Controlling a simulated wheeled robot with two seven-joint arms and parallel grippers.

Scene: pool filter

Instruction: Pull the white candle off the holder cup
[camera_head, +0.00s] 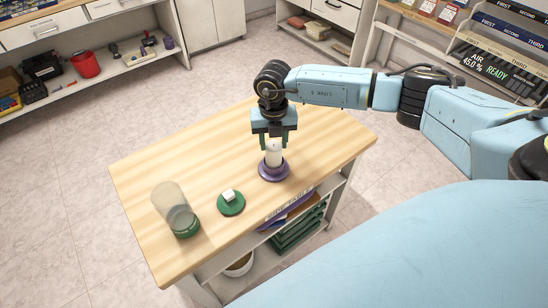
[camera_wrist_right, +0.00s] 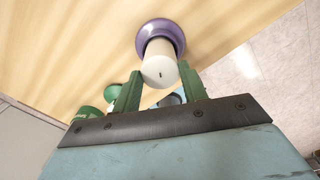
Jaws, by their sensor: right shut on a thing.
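The white candle (camera_head: 273,154) stands upright in the purple holder cup (camera_head: 273,170) on the wooden table. My right gripper (camera_head: 272,142) comes down from above, and its green fingers are shut on the upper part of the candle. In the right wrist view the candle (camera_wrist_right: 160,68) lies between the two green fingers (camera_wrist_right: 158,88), with its wick end toward the camera. The purple holder cup (camera_wrist_right: 160,33) is around the candle's far end. The candle still appears seated in the cup. My left gripper is not in view.
The table's back (camera_head: 200,145) is clear. Shelves with green trays (camera_head: 298,232) sit below the front edge.

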